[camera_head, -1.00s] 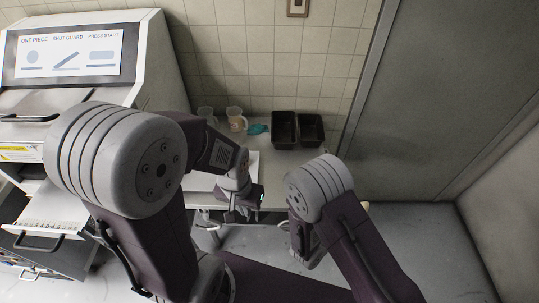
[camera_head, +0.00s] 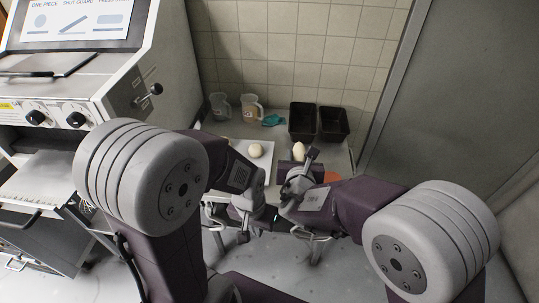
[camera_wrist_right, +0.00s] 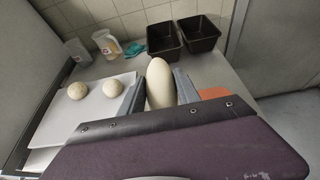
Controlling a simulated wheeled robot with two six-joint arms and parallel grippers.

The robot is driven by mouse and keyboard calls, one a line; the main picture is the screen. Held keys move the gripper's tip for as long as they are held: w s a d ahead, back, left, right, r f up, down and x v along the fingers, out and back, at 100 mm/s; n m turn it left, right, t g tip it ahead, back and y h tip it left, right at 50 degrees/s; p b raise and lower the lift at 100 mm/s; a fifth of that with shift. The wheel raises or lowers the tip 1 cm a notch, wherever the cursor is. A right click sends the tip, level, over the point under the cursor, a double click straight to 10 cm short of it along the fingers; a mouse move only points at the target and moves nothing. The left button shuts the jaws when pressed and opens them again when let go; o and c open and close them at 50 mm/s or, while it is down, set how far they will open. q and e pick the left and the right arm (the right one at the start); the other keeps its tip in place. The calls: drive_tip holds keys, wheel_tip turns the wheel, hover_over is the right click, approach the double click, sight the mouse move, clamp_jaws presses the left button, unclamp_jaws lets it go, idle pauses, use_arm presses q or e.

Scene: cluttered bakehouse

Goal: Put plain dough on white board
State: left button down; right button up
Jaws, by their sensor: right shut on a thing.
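My right gripper (camera_wrist_right: 158,92) is shut on a smooth, pale, elongated dough piece (camera_wrist_right: 160,78), with one finger on each side. This held piece also shows in the head view (camera_head: 298,150), right of the white board (camera_head: 237,148). In the right wrist view the white board (camera_wrist_right: 68,122) lies left of the gripper. Two round dough pieces lie on it, a left one (camera_wrist_right: 77,91) that looks faintly speckled and a right one (camera_wrist_right: 113,88). My left gripper (camera_head: 243,232) hangs low in front of the table; its fingers are too unclear to judge.
Two dark tins (camera_head: 302,120) (camera_head: 334,123) stand at the back right of the table. Two jugs (camera_head: 220,106) (camera_head: 252,109) and a teal cloth (camera_head: 272,119) are at the back left. An orange-red flat item (camera_wrist_right: 213,93) lies right of the held dough. A machine (camera_head: 100,85) stands left.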

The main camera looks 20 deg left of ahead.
drive_tip(key=shift+w+a+f, duration=0.1)
drive_tip(key=shift+w+f, duration=0.15)
drive_tip(key=shift+w, duration=0.1)
drive_tip(key=x, duration=0.4)
drive_tip(key=f+p+x, duration=0.1)
drive_tip(key=x, duration=0.3)
drive_tip(key=s+a+x, duration=0.1)
drive_tip(key=x, duration=0.3)
drive_tip(key=shift+w+a+f, duration=0.15)
drive_tip(key=shift+w+f, duration=0.15)
drive_tip(key=shift+f, duration=0.1)
wheel_tip(320, 180, down, 3)
drive_tip(key=shift+s+f, duration=0.1)
drive_tip(key=shift+f, duration=0.45)
drive_tip(key=shift+f, duration=0.1)
drive_tip(key=o, duration=1)
